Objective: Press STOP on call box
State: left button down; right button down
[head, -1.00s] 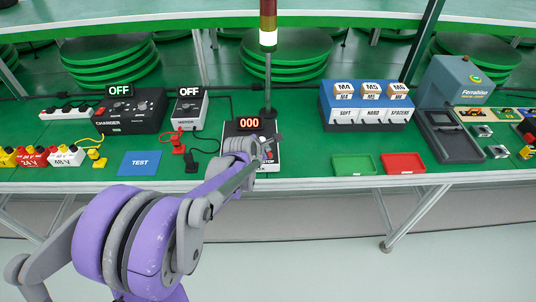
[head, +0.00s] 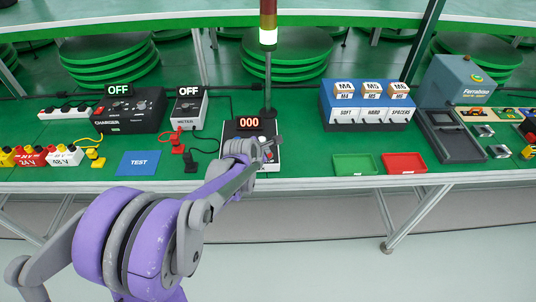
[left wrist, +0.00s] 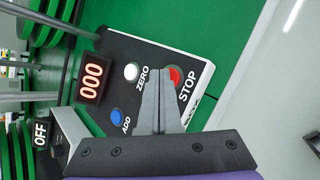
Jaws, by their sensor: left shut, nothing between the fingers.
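The call box (head: 273,163) stands at the front edge of the green table, with a red 000 display (head: 248,123). In the left wrist view the call box (left wrist: 206,75) shows a white ZERO button (left wrist: 131,72), a blue ADD button (left wrist: 116,116) and a red STOP button (left wrist: 175,74). My left gripper (left wrist: 158,75) is shut and empty. Its tips lie over the box face between ZERO and STOP, covering part of the STOP button's edge in this view; I cannot tell whether they touch it. In the head view my left arm hides much of the box. My right gripper is not in view.
A light pole (head: 268,80) rises behind the call box. Left are a meter box (head: 188,108), a charger (head: 130,112) and a blue TEST mat (head: 138,163). Right are green (head: 355,172) and red (head: 404,170) trays and a blue dispenser (head: 367,112).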

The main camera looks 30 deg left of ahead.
pick_arm(q)
jog(key=shift+f, duration=0.2)
jog(key=shift+r, duration=0.1)
jog(key=shift+r+p, duration=0.4)
jog(key=shift+r, duration=0.35)
jog(key=shift+r+p, duration=1.75)
jog(key=shift+r, duration=0.8)
